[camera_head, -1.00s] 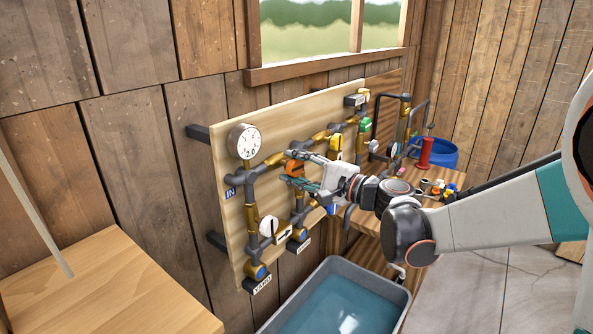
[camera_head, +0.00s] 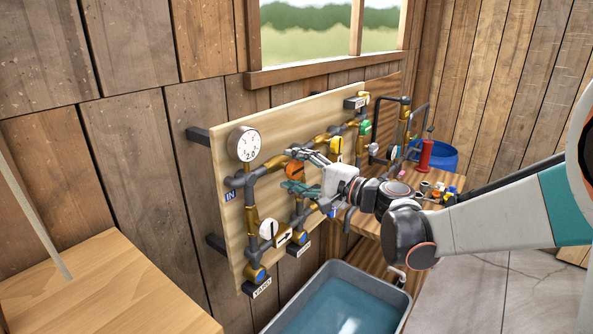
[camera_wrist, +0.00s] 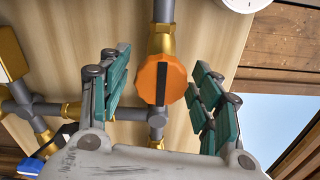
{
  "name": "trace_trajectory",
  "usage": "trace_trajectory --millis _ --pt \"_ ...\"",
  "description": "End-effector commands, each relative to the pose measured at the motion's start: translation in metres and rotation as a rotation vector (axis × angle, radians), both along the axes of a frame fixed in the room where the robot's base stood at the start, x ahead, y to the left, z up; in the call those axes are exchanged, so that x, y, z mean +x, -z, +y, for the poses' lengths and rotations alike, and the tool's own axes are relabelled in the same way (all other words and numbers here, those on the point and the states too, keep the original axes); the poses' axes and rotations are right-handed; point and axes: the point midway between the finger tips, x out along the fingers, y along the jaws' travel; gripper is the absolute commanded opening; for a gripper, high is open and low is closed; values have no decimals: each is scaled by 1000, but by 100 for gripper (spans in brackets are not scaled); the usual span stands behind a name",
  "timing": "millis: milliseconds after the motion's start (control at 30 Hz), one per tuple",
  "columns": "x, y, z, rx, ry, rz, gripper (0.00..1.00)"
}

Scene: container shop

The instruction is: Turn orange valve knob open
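The orange valve knob (camera_head: 294,170) sits on the pipework of the wooden wall panel, right of the pressure gauge. In the wrist view the orange knob (camera_wrist: 158,82) is round and faceted, with a dark bar running lengthwise across its face. My gripper (camera_head: 292,171) is at the knob, one finger above it and one below. In the wrist view my gripper (camera_wrist: 158,95) is open, with a teal-padded finger on each side of the knob. Gaps show between both fingers and the knob, so it is not gripped.
A white gauge (camera_head: 244,144) is up and left of the knob. Yellow (camera_head: 335,146), green (camera_head: 365,128) and white (camera_head: 268,228) knobs are on nearby pipes. A grey water tub (camera_head: 345,300) stands below. A wooden bench (camera_head: 360,215) with small fittings is at right.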

Motion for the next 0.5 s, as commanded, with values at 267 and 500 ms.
trace_trajectory --millis 267,500 --pt "0 0 0 1 0 0 61" --pt "-13 0 -19 1 4 1 61"
